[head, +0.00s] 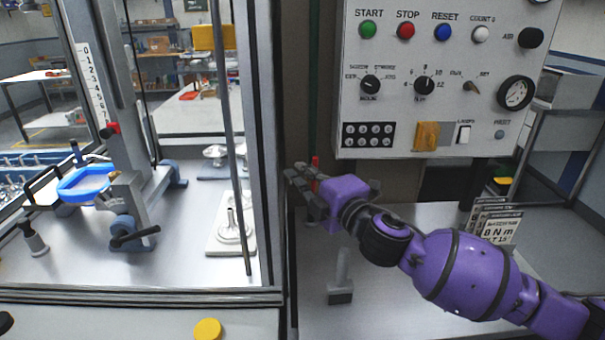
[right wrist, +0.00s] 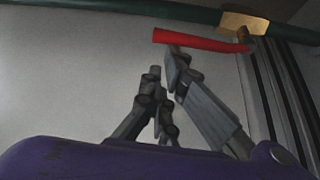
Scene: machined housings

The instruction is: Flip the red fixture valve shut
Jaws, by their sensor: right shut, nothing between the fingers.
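The red valve handle (right wrist: 200,41) shows in the right wrist view as a long lever. Its right end meets a brass valve body (right wrist: 243,24) on a green pipe (right wrist: 120,11). The lever runs roughly along the pipe. In the head view only a small upright red piece of the handle (head: 315,162) shows, just behind my right gripper (head: 290,173). The right gripper is shut and empty. In the right wrist view its fingertips (right wrist: 164,66) lie just below the lever, one overlapping its lower edge; I cannot tell if they touch. My left gripper is out of view.
A control panel (head: 440,60) hangs above my right arm. A glass-fronted enclosure frame (head: 268,120) stands left of the gripper. A grey stand (head: 341,285) is on the table (head: 390,315) below, and sign cards (head: 495,222) stand at the right.

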